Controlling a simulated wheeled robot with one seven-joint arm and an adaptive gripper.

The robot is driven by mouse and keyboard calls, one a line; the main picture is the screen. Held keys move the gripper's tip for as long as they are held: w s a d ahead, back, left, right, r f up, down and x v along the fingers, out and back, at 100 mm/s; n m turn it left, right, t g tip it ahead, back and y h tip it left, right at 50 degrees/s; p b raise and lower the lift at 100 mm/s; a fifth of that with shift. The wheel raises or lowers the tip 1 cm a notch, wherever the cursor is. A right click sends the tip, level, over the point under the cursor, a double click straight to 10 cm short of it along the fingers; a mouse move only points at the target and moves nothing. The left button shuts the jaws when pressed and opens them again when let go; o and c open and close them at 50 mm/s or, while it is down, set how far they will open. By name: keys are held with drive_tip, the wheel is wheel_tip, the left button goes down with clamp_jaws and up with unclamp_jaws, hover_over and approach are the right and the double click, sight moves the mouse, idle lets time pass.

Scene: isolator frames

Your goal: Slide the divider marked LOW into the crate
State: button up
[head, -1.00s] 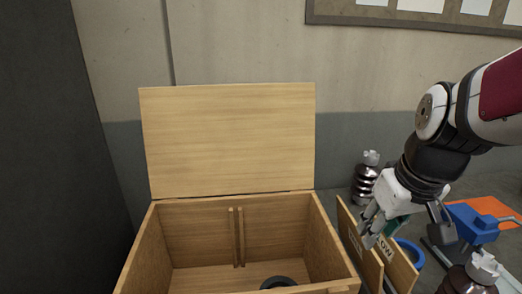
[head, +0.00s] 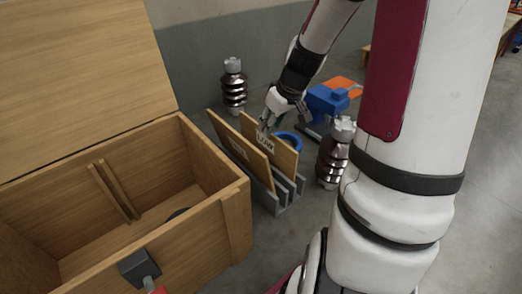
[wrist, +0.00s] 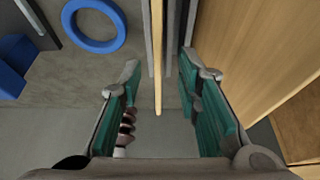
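The open wooden crate (head: 222,196) stands at the left in the head view, with a pair of upright wooden strips (head: 116,190) on its inner wall. The divider marked LOW (head: 282,155) is a thin wooden board standing upright in a grey slotted rack (head: 284,196), right of the crate. My gripper (head: 266,123) is at the top of this board. In the wrist view, my gripper (wrist: 163,74) is open, its green-padded fingers on either side of the board's thin edge (wrist: 157,60). Gaps show on both sides of the edge.
A second divider (head: 238,146), its label unreadable here, stands left of LOW in the rack. Dark ribbed insulators stand behind (head: 234,86) and right (head: 334,152) of the rack. A blue ring (head: 290,138) and a blue device (head: 327,99) lie beyond it.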

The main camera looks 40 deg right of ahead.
sight(263, 139)
drive_tip(key=x, duration=0.4)
drive_tip(key=shift+b, duration=0.35)
drive_tip(key=shift+w+b+x, duration=0.15)
drive_tip(key=shift+b+x, duration=0.15)
drive_tip(key=shift+x, duration=1.1)
drive_tip(key=shift+w+b+x, duration=0.1)
drive_tip(key=shift+b+x, duration=0.15)
drive_tip(key=shift+x, duration=1.2)
drive_tip(key=shift+r, duration=0.15)
drive_tip(key=shift+c, duration=0.6)
clamp_jaws()
